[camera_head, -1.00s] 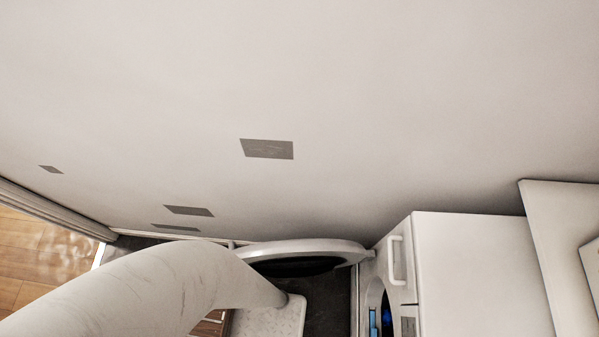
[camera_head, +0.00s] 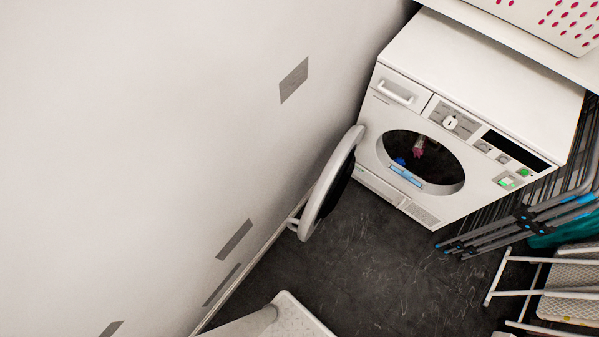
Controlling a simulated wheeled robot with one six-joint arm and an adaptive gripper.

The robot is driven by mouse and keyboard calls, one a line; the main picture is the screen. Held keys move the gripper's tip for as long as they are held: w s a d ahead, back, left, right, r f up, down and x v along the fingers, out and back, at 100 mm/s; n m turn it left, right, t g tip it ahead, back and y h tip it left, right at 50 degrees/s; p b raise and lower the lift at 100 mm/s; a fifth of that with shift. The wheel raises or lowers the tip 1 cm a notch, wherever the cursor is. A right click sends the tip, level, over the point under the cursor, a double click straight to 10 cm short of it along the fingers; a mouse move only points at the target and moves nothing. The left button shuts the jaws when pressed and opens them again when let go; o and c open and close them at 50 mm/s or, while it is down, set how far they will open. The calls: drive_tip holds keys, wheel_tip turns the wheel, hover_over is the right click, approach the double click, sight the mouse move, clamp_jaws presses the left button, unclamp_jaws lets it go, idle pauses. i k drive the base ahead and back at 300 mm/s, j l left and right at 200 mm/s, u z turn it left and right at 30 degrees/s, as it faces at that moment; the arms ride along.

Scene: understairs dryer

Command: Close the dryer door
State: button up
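The white dryer (camera_head: 385,137) stands against the wall at the upper right of the head view. Its round door (camera_head: 329,183) is wide open, swung out to the left on its hinge, edge-on to me and close to the wall. The dark drum opening (camera_head: 440,170) shows a pinkish item and some blue ones inside. My gripper is not in view.
The wall (camera_head: 150,120) fills the left side. Dark floor (camera_head: 390,265) lies clear in front of the dryer. A folded drying rack (camera_head: 530,215) and a white-framed step stool or chair (camera_head: 520,290) stand at the right. A pink-dotted white basket (camera_head: 550,22) sits above the dryer on a light surface.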

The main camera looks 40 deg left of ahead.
sight(330, 180)
drive_tip(key=k+j+u, duration=0.1)
drive_tip(key=k, duration=1.2)
drive_tip(key=u, duration=0.55)
drive_tip(key=l+z, duration=0.1)
drive_tip(key=i+l+u, duration=0.25)
drive_tip(key=i+l, duration=0.9)
